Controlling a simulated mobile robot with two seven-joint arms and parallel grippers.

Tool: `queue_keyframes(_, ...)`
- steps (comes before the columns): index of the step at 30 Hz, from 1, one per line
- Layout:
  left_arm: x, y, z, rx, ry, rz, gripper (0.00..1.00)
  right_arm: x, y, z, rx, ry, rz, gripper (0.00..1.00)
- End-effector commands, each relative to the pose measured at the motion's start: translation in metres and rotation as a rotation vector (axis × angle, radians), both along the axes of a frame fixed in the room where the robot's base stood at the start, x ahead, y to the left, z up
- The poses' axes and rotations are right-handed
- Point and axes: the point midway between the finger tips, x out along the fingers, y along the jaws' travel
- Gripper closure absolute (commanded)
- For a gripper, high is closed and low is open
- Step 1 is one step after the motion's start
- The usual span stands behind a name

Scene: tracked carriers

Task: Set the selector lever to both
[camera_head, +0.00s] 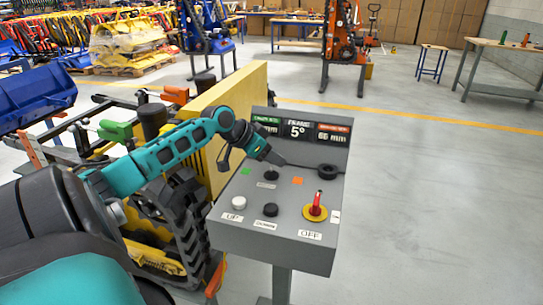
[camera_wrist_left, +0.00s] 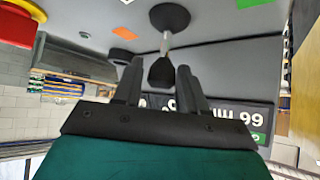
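The selector lever (camera_head: 271,174) stands on the sloping grey control box (camera_head: 222,231), between a green and an orange mark. In the left wrist view it has a round black base, a pale stem and a black knob (camera_wrist_left: 161,72). My left gripper (camera_head: 270,161) is at the lever and partly hides its top. In the left wrist view my left gripper (camera_wrist_left: 159,67) is open, with a finger on each side of the knob; I cannot tell whether either touches it. I cannot tell which position the lever is in. My right gripper is not in view.
The box also carries a white button (camera_head: 239,203), a black button (camera_head: 270,210), a red switch (camera_head: 316,205) on a yellow disc and a black round control (camera_head: 327,171). Displays (camera_head: 298,131) stand behind. A yellow panel (camera_head: 240,110) stands close left. Floor at right is clear.

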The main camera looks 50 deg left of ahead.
Motion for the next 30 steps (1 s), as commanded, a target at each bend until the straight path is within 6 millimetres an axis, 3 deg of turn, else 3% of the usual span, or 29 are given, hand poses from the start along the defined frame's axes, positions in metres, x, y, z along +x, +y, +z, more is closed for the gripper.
queue_keyframes(3,-0.001,0.0,-0.001,0.001,0.004,0.0,0.47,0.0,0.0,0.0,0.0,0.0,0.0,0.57)
queue_keyframes(14,-0.005,0.001,0.0,0.001,0.008,0.001,0.47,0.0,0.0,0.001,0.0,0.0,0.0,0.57)
queue_keyframes(30,-0.055,0.013,0.052,0.0,0.007,0.0,0.47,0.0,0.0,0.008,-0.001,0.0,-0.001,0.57)
